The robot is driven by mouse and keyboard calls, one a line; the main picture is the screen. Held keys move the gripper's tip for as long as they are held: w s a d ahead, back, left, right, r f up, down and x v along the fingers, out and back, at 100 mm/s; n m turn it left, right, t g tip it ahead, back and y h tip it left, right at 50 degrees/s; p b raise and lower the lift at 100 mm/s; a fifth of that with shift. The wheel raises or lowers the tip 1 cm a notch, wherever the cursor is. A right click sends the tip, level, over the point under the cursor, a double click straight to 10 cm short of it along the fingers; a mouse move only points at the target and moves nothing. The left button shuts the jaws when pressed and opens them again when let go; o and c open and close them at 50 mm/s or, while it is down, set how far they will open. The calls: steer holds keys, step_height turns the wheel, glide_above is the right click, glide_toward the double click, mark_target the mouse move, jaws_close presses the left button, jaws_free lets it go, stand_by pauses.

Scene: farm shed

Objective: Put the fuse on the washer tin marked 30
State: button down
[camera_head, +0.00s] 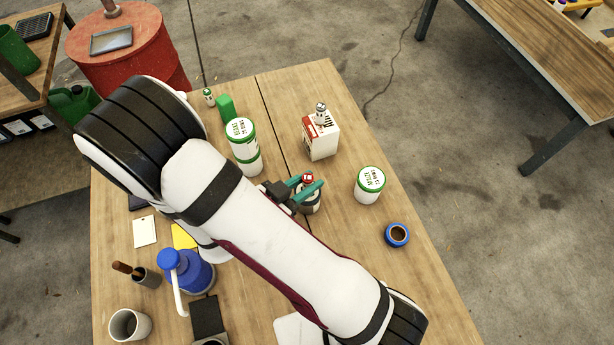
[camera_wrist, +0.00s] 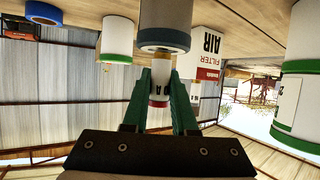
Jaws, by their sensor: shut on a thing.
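My gripper (camera_head: 307,187) is shut on the fuse (camera_head: 308,178), a small white cylinder with a red end. In the wrist view the fuse (camera_wrist: 160,78) stands between the teal fingers and shows dark lettering. A grey tin (camera_head: 311,207) is under the gripper. It also shows in the wrist view (camera_wrist: 166,14), where its blue-rimmed top is close to the fuse's lower end; I cannot tell whether they touch. No 30 is legible on it. Green-and-white tins stand to the left (camera_head: 243,146) and right (camera_head: 369,186).
A white and red air filter box (camera_head: 322,140) stands behind the gripper with a small cylinder (camera_head: 320,111) on top. A blue tape roll (camera_head: 397,235) lies at the right. A blue pump bottle (camera_head: 196,273) and cups stand at the front left. Bare tabletop lies around the right tin.

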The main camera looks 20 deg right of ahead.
steer(key=c, duration=0.7)
jaws_free()
steer(key=shift+f, duration=0.1)
steer(key=shift+a+r, duration=0.15)
steer(key=shift+r, duration=0.05)
steer(key=v, duration=1.1)
steer(key=shift+s+a+r, duration=0.15)
steer(key=shift+s+a, duration=0.1)
steer(key=shift+s, duration=0.05)
steer(key=shift+o, duration=0.2)
